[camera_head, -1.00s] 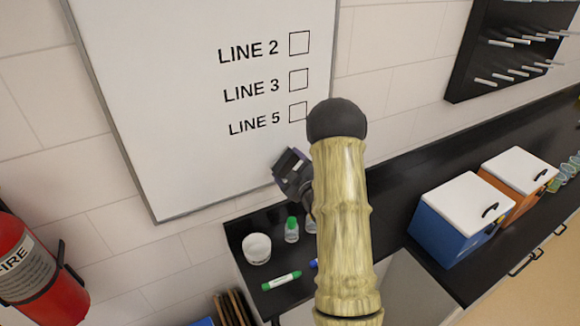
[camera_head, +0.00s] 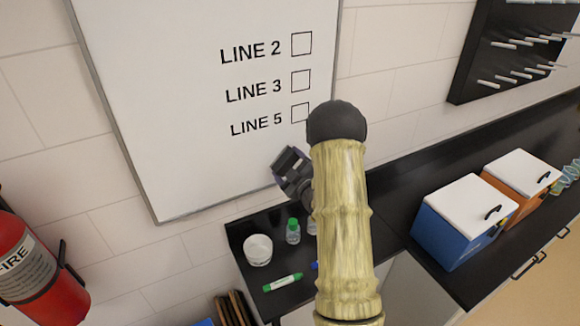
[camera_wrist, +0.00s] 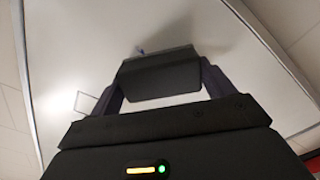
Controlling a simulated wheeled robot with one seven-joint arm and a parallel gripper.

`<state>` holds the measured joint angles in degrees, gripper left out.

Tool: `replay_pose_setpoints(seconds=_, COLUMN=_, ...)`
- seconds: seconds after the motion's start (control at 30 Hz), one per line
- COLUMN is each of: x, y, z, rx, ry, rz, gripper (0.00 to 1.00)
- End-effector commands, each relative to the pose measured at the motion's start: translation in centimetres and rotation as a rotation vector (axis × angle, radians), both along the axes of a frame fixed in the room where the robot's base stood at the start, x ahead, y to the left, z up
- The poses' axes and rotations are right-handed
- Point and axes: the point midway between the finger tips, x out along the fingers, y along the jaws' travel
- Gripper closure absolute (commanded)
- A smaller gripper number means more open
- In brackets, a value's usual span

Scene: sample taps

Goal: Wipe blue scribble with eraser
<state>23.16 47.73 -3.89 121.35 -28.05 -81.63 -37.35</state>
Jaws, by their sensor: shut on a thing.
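The whiteboard (camera_head: 185,110) hangs on the wall with LINE 2, LINE 3 and LINE 5 and a box beside each. My gripper (camera_head: 292,170) is at the lower right of the board, partly hidden behind my arm. In the wrist view my gripper (camera_wrist: 158,92) is shut on a dark block, the eraser (camera_wrist: 158,72), which is close to the board; I cannot tell whether it touches. A small blue mark, part of the blue scribble (camera_wrist: 141,50), shows just past the eraser's edge. The rest of the scribble is hidden, and none of it shows in the head view.
On the black counter below are a white cup (camera_head: 257,250), a green-capped bottle (camera_head: 293,232) and a green marker (camera_head: 282,282). A blue box (camera_head: 448,240) and an orange box (camera_head: 528,185) stand to the right. A fire extinguisher (camera_head: 38,262) is at left.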

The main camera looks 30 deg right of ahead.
Motion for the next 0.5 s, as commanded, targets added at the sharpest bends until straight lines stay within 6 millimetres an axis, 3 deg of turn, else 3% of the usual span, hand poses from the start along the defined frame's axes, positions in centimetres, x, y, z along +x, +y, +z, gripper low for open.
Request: replay_pose_setpoints(seconds=0.5, x=0.46, y=-0.64, z=-0.12, rx=-0.001, ry=-0.001, rz=0.001, gripper=0.37)
